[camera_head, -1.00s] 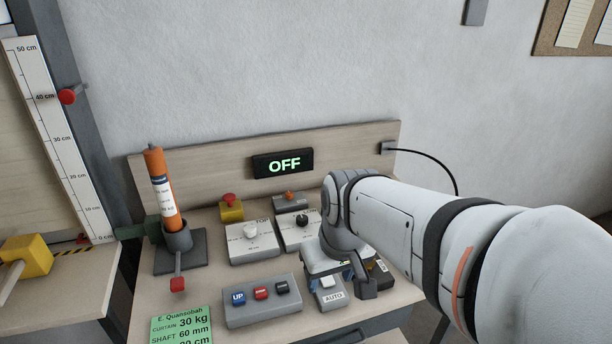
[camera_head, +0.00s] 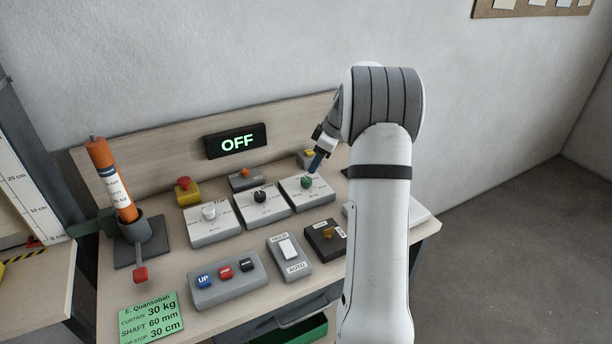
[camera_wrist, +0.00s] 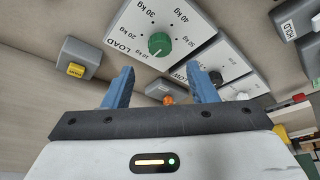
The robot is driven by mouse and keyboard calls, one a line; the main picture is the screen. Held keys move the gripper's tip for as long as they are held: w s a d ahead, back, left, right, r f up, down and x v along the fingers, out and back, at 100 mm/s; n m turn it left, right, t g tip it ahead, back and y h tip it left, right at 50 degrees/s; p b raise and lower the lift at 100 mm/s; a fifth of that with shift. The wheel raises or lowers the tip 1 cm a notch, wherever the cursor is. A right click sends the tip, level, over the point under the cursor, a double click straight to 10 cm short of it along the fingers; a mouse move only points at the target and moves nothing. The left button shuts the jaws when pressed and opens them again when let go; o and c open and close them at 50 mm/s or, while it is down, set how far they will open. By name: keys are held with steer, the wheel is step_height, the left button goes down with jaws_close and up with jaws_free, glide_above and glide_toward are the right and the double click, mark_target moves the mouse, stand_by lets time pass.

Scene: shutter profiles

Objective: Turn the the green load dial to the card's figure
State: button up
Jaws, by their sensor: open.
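The green load dial (camera_head: 306,182) sits on a grey box with a white scale plate, rightmost of three dial boxes. My gripper (camera_head: 316,162) is just above the dial in the head view. In the wrist view its blue fingers (camera_wrist: 161,84) are apart and empty, with the dial beyond them, not between them. The green card (camera_head: 152,318) reads curtain 30 kg, shaft 60 mm, stop 30 cm.
Left of it stand the black-knob dial (camera_head: 261,197) and white-knob dial (camera_head: 209,212). A yellow-button box (camera_wrist: 77,69) and an orange-knob box (camera_head: 245,177) are close behind. The hold/auto switch (camera_head: 289,250) and a black box (camera_head: 326,236) stand in front. The display (camera_head: 236,142) reads OFF.

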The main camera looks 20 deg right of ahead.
mark_target(306, 179)
steer(key=p+x, duration=0.1)
steer(key=x, duration=0.6)
steer(key=shift+f, duration=0.25)
steer(key=shift+c, duration=0.5)
